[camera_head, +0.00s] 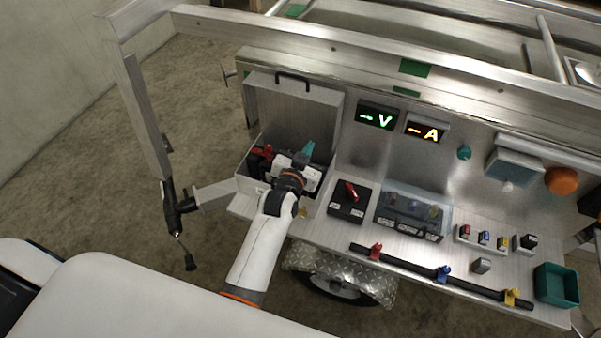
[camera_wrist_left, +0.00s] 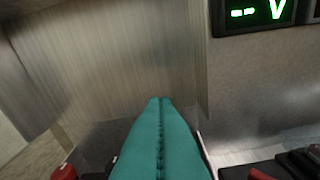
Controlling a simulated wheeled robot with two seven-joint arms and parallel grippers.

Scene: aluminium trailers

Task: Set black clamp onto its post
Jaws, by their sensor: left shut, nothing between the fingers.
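My left gripper (camera_head: 308,148) is over the open metal box at the left end of the trailer. Its teal fingers (camera_wrist_left: 160,140) are shut and empty, pointing towards the box's back wall. A white battery (camera_head: 311,178) sits in the box, partly covered by my wrist. A red clamp (camera_head: 264,152) is at the battery's left side, and a red part (camera_wrist_left: 65,172) shows at the lower left of the wrist view. Dark parts show beside my gripper, but I cannot tell which is the black clamp or whether it sits on a post. My right gripper is not in view.
The raised lid (camera_head: 292,108) stands behind the box. To the right are a black switch with a red handle (camera_head: 351,192), a clear-covered fuse block (camera_head: 412,212), lit displays (camera_head: 377,117) and a green bin (camera_head: 556,285). A metal rail (camera_head: 340,42) runs above the panel.

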